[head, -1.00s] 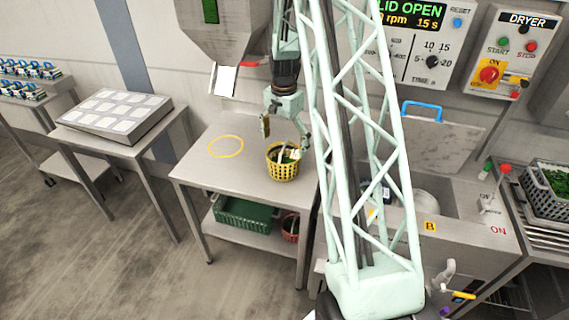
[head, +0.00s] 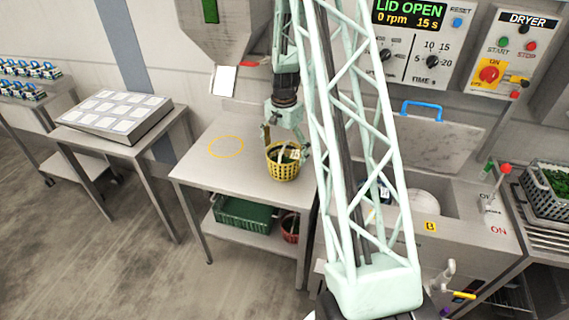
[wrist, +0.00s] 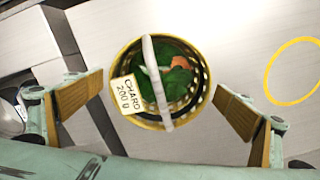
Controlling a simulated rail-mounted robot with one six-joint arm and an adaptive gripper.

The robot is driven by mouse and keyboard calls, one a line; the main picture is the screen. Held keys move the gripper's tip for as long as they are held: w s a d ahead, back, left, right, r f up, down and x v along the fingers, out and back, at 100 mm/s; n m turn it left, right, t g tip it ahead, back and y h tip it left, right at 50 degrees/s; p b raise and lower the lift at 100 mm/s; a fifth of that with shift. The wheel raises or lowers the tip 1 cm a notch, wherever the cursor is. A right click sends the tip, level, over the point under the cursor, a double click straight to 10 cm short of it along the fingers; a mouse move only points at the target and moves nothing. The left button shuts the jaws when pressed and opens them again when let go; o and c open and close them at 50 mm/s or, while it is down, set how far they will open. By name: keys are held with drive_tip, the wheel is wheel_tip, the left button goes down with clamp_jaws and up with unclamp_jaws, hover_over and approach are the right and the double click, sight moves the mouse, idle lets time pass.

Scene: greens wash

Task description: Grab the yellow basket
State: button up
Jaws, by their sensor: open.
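The yellow basket (head: 283,170) stands upright on the steel table, toward its right edge, in the head view. In the wrist view the basket (wrist: 122,62) is seen from above, with green leaves and an orange bit inside. A pale handle (wrist: 157,85) spans its top, and a tag (wrist: 127,95) reading "CHARD 200 g" hangs at its rim. My gripper (head: 286,142) is open above the basket. In the wrist view its two padded fingers (wrist: 160,104) lie on either side of the basket, with a gap to each side.
A yellow ring (head: 226,147) is marked on the table (head: 215,175), left of the basket, with clear surface there. A green crate (head: 243,214) and a red basket (head: 290,228) sit on the shelf below. The washer with its raised lid (head: 430,140) stands to the right.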

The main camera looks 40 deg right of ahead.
drive_tip(key=shift+c, duration=0.2)
drive_tip(key=c, duration=1.4)
drive_tip(key=shift+r, duration=0.45)
drive_tip(key=shift+r, duration=1.4)
drive_tip(key=s+a+r, duration=0.1)
drive_tip(key=s+a, duration=0.7)
drive_tip(key=s, duration=0.5)
drive_tip(key=shift+s+r, duration=0.2)
drive_tip(key=shift+a, duration=0.2)
